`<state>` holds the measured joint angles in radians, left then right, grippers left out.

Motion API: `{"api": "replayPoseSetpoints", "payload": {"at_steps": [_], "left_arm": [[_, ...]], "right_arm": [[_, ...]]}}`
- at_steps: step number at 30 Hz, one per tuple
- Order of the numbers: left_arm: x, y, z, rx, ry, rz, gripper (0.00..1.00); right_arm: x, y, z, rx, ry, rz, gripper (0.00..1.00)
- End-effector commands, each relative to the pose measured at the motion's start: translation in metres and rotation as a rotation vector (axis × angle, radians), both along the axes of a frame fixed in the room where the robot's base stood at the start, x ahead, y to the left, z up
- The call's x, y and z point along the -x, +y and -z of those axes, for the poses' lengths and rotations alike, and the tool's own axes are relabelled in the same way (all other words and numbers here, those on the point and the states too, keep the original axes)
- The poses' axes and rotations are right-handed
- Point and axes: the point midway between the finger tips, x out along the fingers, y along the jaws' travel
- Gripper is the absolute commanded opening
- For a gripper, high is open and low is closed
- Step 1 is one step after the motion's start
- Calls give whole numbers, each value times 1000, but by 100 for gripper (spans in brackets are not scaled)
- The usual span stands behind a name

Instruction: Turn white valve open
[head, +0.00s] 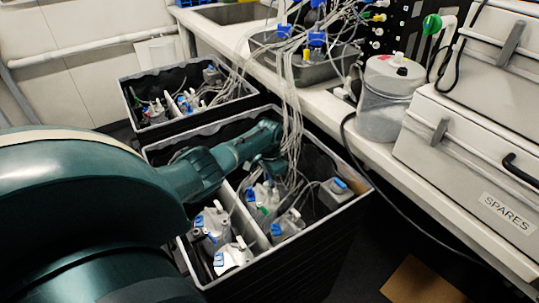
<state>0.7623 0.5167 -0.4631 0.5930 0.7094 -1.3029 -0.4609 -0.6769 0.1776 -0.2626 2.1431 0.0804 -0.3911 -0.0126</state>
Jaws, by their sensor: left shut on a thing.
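My left arm reaches in from the left over the nearer black crate (330,235). Its gripper (264,168) points down into the crate, above a grey bottle (262,197) with small coloured fittings on top. The gripper is shut on a small part at the top of the bottles, among thin clear tubes. The part itself is mostly hidden by the fingers and wrist, so I cannot tell its colour or how far it is turned. A white-topped bottle (233,257) with blue fittings stands nearer in the same crate. My right gripper is not in view.
A second black crate (205,112) with bottles stands behind. Tube bundles (291,110) hang from the bench into the nearer crate, close to my gripper. A clear canister (385,105) and a grey case marked SPARES (460,165) sit on the bench at right.

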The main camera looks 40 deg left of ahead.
Motion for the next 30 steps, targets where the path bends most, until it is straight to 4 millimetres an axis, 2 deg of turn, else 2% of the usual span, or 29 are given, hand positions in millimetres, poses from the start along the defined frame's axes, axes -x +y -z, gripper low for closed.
{"api": "replayPoseSetpoints", "payload": {"at_steps": [6,7,10,19,23,30], "left_arm": [[-1,0,-1,0,-1,0,0],[-1,0,-1,0,-1,0,13],[-1,0,-1,0,-1,0,22],[0,0,-4,0,-1,1,22],[0,1,-21,0,-2,2,22],[-1,1,-73,-1,-4,2,22]], "right_arm": [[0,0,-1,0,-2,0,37],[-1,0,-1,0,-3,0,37],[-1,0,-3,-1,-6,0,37],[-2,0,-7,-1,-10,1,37],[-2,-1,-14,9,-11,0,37],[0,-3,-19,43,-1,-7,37]]}}
